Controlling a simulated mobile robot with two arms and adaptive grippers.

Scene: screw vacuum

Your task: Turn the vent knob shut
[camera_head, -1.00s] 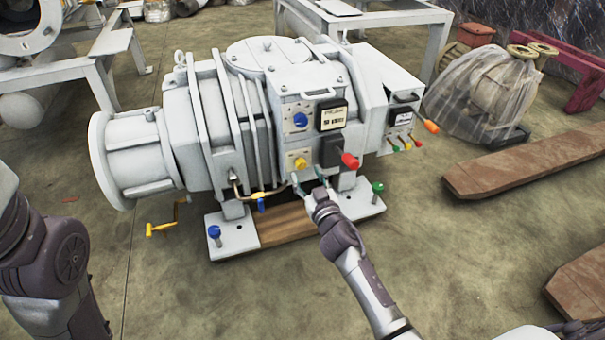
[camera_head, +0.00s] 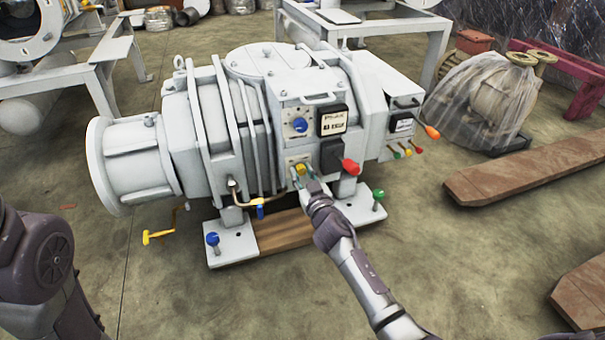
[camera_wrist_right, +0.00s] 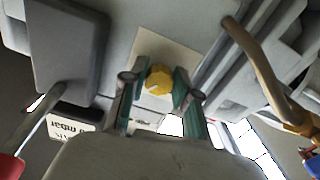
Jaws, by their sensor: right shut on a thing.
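A yellow knob (camera_head: 299,169) sits on a small pale plate on the front of the grey screw vacuum pump (camera_head: 205,130). No readable label marks it as the vent knob. My right gripper (camera_head: 306,175) reaches it from below and in front. In the right wrist view, the yellow knob (camera_wrist_right: 158,80) lies between the two green-tipped fingers of my right gripper (camera_wrist_right: 154,86), which are shut on its sides. The knob's turning angle is hard to read. My left arm shows at the left edge, but its gripper is out of view.
A blue knob (camera_head: 299,125) is above the yellow one. A red handle (camera_head: 350,166) juts out close on the right. A bent pipe with a blue-and-yellow valve (camera_head: 257,201) is at the lower left. Wooden beams (camera_head: 530,165) lie on the floor at right.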

